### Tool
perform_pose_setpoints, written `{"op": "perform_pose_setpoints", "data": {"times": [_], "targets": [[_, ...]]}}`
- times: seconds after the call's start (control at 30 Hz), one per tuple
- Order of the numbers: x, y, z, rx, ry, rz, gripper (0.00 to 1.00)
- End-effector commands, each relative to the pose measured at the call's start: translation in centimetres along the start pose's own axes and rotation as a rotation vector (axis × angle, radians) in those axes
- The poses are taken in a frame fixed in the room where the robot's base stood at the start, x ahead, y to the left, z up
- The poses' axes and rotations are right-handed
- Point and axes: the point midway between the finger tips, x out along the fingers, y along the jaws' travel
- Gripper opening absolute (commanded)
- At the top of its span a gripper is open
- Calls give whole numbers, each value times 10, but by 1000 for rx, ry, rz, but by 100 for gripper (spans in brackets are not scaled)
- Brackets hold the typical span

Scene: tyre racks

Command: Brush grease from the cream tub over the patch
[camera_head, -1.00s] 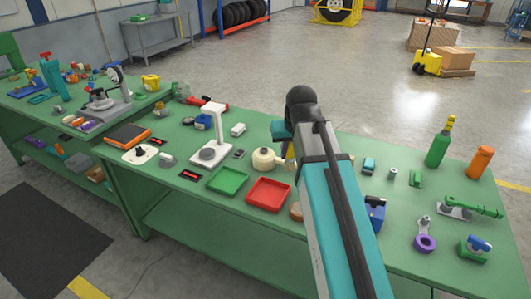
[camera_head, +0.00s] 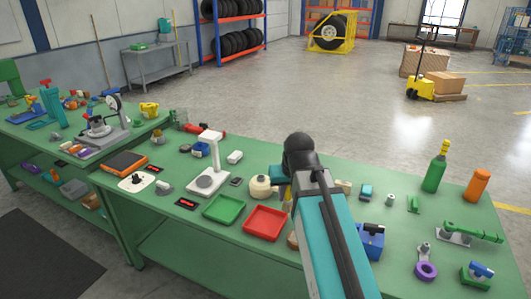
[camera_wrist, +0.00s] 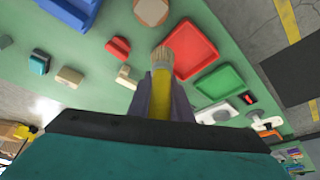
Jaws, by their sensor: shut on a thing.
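My gripper (camera_wrist: 162,98) is shut on a brush (camera_wrist: 163,58) with a yellow handle and pale bristles, which point away from the gripper over the green bench. In the head view my arm hides most of the gripper; a yellow bit of the brush (camera_head: 287,198) shows beside it. A round cream pot (camera_head: 262,187), which looks like the cream tub, stands on the bench just left of the gripper. The brush appears apart from it. I cannot pick out the patch for certain; my arm covers part of the bench.
A red tray (camera_head: 266,223) and a green tray (camera_head: 224,209) lie at the bench's front, left of my arm. A white stand (camera_head: 207,183) rises behind them. A blue vise-like block (camera_head: 370,241) sits right of my arm. A green bottle (camera_head: 435,170) stands at the right.

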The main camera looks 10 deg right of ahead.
Motion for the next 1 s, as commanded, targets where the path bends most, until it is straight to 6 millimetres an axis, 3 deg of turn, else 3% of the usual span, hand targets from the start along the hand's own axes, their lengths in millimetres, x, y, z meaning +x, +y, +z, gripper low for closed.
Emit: {"op": "perform_pose_setpoints", "data": {"times": [0.1,0.3,1.0], "targets": [[9,-1,21,-2,-3,-1,0],[17,-1,35,-3,-1,-1,0],[18,-5,36,-9,-1,-4,0]]}}
